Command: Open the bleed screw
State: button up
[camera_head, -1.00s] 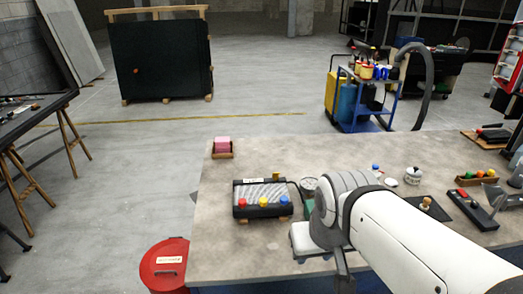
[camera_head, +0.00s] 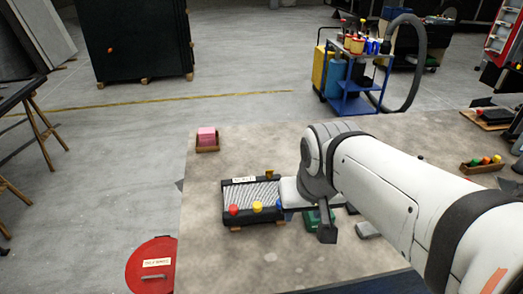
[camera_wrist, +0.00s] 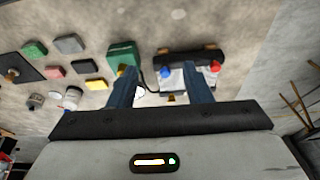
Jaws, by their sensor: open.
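A dark-framed finned unit (camera_head: 230,192) lies on the bench, with red, yellow and blue caps (camera_head: 257,206) along its front. A small brass-coloured fitting (camera_head: 269,175) stands at its back right edge and may be the bleed screw. My gripper (camera_wrist: 160,72) is open and empty. In the wrist view its fingers overlap the unit (camera_wrist: 178,58), with the blue cap (camera_wrist: 166,71) and a small brownish piece (camera_wrist: 170,97) showing between them. The red cap (camera_wrist: 215,66) is right of the right finger. The yellow cap is hidden there. In the head view my wrist covers the unit's right end.
A green box (camera_wrist: 122,52) stands beside the unit, close to my left finger. Several coloured blocks and small parts lie further left. A pink block in a wooden tray (camera_head: 207,146) is behind the unit. The bench left of the unit is clear.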

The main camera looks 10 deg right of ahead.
jog(key=w+m+g+b, duration=0.1)
jog(key=w+m+b, duration=0.15)
jog(key=w, duration=0.85)
jog(key=m+g+b, duration=0.2)
jog(key=m+b, duration=0.1)
jog(key=m, duration=0.5)
send_near(270, 173)
jog(key=shift+w+f, duration=0.1)
jog(key=shift+w, duration=0.15)
jog(key=shift+w+f, duration=0.25)
jog(key=shift+f, duration=0.4)
notch_tip(270, 173, down, 7)
jog(key=shift+r+p, duration=0.1)
jog(key=shift+p, duration=0.3)
jog(key=shift+c, duration=0.3)
